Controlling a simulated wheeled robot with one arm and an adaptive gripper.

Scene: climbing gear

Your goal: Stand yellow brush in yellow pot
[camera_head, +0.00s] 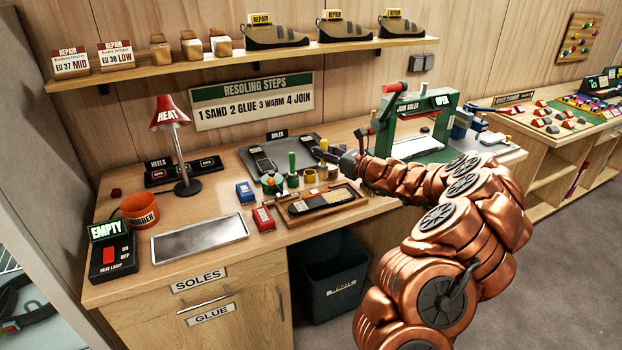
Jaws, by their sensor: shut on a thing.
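My gripper (331,153) is at the back middle of the workbench, at the end of my copper-coloured arm. It is shut on the yellow brush (323,146), which is small and roughly upright in its jaws. The jaws hide part of the brush. The yellow pot (310,176) stands on the bench a little below and left of the brush in the picture. The brush appears above and apart from this pot. How far its lower end is from the bench is too small to tell.
A wooden tray (352,207) holding a sole lies in front. A grey tray (232,162) lies behind. The green press (441,110) stands to the right.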

